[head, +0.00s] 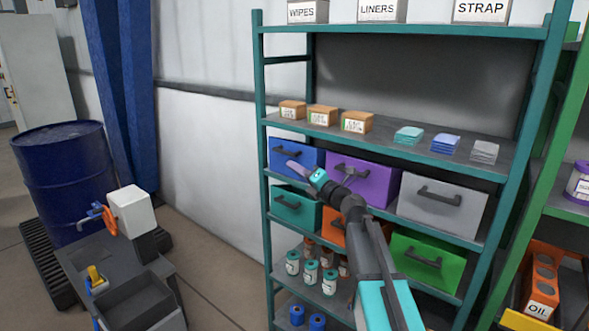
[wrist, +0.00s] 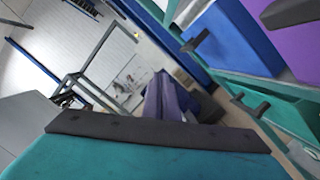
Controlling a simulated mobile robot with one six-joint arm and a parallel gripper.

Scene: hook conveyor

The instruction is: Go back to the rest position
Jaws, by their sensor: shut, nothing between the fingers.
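My gripper (head: 292,164) is in front of the shelf's drawer row, held out at the end of my raised arm. Its purple fingers are together and nothing shows between them; they also show in the wrist view (wrist: 160,88). In the head view it overlaps the blue drawer (head: 288,157) and is left of the purple drawer (head: 366,180). I cannot tell the exact gap to the drawer fronts. In the wrist view the blue drawer (wrist: 232,42) is at upper right, apart from the fingers.
The teal shelf rack (head: 262,120) also holds a grey drawer (head: 440,206), a teal drawer (head: 292,212) and a green drawer (head: 428,262). Small boxes and cloth stacks sit above, jars below. A blue drum (head: 65,185) stands at left.

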